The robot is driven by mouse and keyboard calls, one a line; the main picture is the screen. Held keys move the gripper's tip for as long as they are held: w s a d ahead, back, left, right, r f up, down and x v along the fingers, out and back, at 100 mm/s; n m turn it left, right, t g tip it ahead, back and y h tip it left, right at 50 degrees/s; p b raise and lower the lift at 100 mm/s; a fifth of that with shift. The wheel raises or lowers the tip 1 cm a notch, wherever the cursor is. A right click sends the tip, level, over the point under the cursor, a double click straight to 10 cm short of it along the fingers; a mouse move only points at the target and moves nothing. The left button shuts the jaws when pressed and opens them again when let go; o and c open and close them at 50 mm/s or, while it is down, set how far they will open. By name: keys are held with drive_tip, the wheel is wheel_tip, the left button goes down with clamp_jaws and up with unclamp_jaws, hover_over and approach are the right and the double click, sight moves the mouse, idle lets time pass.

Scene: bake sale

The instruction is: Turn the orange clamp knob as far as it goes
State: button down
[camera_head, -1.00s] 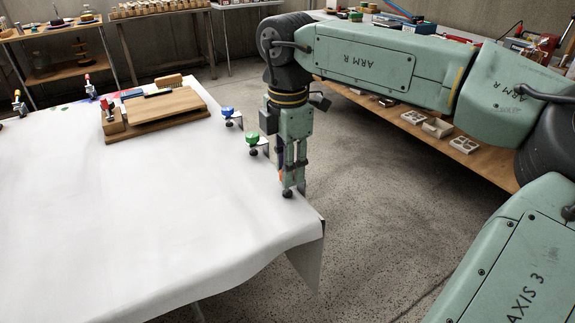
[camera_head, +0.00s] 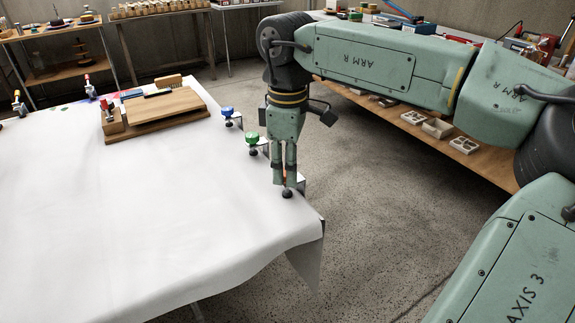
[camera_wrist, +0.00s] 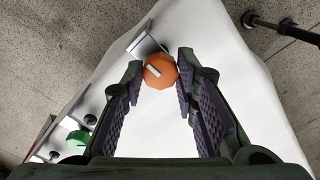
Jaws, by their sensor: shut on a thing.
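The orange clamp knob (camera_wrist: 160,72) shows in the wrist view between the fingertips, with a white mark on its top. My gripper (camera_wrist: 161,68) is shut on the knob, one finger on each side. A pale metal clamp bracket (camera_wrist: 146,44) shows just beyond the knob. In the head view my gripper (camera_head: 284,182) points down at the right edge of the white-covered table (camera_head: 150,210). There the fingers hide most of the knob.
A green clamp knob (camera_head: 252,140) and a blue one (camera_head: 227,113) stand along the same table edge. A wooden board (camera_head: 160,107) lies farther back. The near tabletop is clear. A low shelf (camera_head: 480,165) stands across the floor.

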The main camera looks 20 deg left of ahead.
idle(0.4)
drive_tip(key=c, duration=1.2)
unclamp_jaws()
drive_tip(key=shift+c, duration=0.2)
drive_tip(key=shift+r, duration=0.1)
wheel_tip(320, 180, up, 12)
